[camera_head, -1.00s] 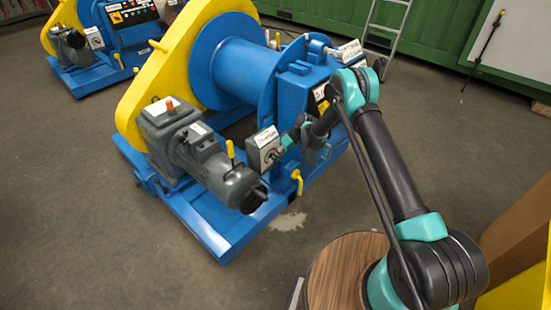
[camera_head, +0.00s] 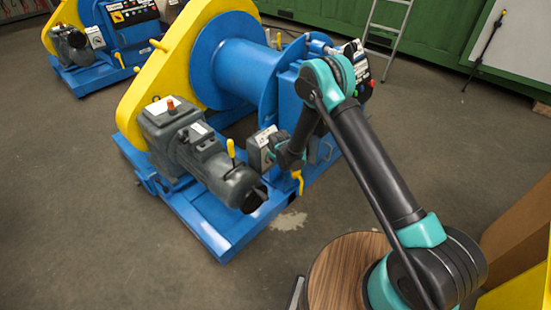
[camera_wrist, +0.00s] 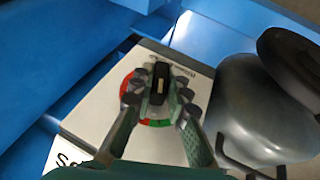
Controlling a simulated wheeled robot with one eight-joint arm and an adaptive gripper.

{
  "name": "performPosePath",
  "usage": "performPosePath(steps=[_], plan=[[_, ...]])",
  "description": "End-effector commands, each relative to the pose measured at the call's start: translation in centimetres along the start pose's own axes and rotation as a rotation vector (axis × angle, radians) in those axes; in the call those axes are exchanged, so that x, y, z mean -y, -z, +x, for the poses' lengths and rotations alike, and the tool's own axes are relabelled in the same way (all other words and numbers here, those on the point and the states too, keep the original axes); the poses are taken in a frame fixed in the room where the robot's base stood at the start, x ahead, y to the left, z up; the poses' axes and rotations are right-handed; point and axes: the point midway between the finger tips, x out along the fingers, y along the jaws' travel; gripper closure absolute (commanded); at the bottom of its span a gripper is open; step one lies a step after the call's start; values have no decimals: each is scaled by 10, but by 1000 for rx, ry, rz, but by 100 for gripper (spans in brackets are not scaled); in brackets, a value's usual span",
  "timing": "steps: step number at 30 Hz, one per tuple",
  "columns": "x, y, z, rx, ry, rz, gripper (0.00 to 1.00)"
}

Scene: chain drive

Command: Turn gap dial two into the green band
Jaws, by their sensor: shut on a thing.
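In the wrist view, a dial with a black knob (camera_wrist: 158,83) sits on a white panel (camera_wrist: 160,145). Its scale shows red at the left and green (camera_wrist: 152,122) at the lower edge. A pale mark runs along the knob, roughly upright in the picture. My gripper (camera_wrist: 160,88) is shut on the knob, one finger on each side. The fingers hide much of the scale, so I cannot tell which colour the knob points at. In the head view, my gripper (camera_head: 281,150) is at the small grey-white dial box (camera_head: 258,152) on the blue machine.
The blue winch drum (camera_head: 240,70) and yellow chain guard (camera_head: 145,75) stand behind. A grey motor (camera_head: 215,170) is left of the dial box; a rounded grey body (camera_wrist: 260,110) is close at right in the wrist view. Yellow valve handle (camera_head: 297,182) hangs below my gripper.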

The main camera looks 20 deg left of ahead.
Motion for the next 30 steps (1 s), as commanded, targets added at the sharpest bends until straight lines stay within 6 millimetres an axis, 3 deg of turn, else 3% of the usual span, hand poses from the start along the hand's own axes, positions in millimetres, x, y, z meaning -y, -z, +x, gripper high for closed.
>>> performPosePath(steps=[15,30], plan=[[4,0,1,0,-329,-137,100],[4,0,1,1,-399,-165,100]])
